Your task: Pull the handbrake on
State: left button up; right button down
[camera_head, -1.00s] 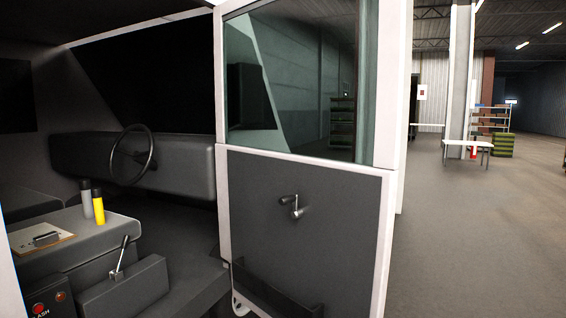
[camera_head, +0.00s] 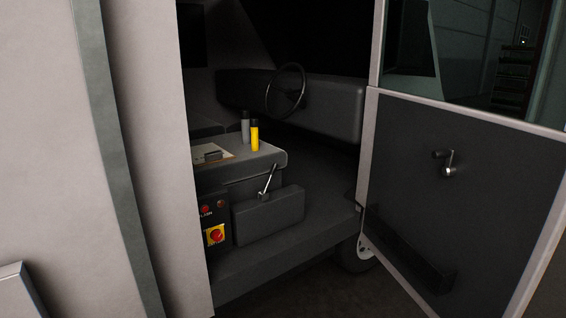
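The handbrake lever (camera_head: 267,183) rises from a grey box (camera_head: 270,217) on the cab floor, just inside the open doorway. It is a thin metallic lever with a dark grip at its top, tilted up and to the right. Nothing touches it. Neither of my grippers shows in the head view.
The open cab door (camera_head: 455,190) stands at the right. The white body side (camera_head: 80,150) fills the left. A red knob on a yellow plate (camera_head: 215,235) is left of the box. A yellow bottle (camera_head: 254,136), a grey bottle (camera_head: 245,127) and a clipboard (camera_head: 212,154) sit behind.

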aim_at(275, 166)
jog(key=i+l, duration=0.2)
jog(key=i, duration=0.25)
jog(key=i+l, duration=0.2)
jog(key=i, duration=0.25)
